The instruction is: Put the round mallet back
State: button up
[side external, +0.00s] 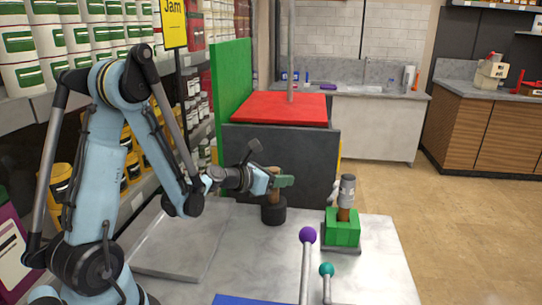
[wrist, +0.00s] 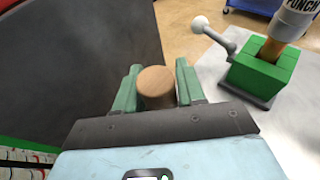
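The round mallet stands upright on the grey table, its black head (side external: 273,215) down and its wooden handle (side external: 273,190) up. My gripper (side external: 279,181) is at the upper handle, with green fingers around it. In the wrist view, the handle's round wooden end (wrist: 157,81) sits between the fingers of my gripper (wrist: 158,90). The fingers look close to the wood on both sides; contact is not clear. The mallet head is hidden in the wrist view.
A green block (side external: 341,228) holding a wood-and-grey punch (side external: 347,190) stands to the right. A purple-knobbed lever (side external: 307,236) and a teal-knobbed lever (side external: 326,270) are in front. A dark panel (side external: 290,165) rises behind the mallet. The table's right front (side external: 385,270) is clear.

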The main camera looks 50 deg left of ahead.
jog(key=o, duration=0.3)
jog(key=shift+o, duration=0.2)
jog(key=shift+r, duration=0.2)
jog(key=v, duration=1.2)
jog(key=s+d+m+g, duration=0.2)
jog(key=d+m, duration=0.4)
jog(key=m, duration=1.2)
jog(key=s+d+m+g, duration=0.2)
jog(key=d+m+g, duration=0.3)
jog(key=m, duration=1.3)
jog(key=shift+s+d, duration=0.25)
jog(key=shift+d, duration=0.95)
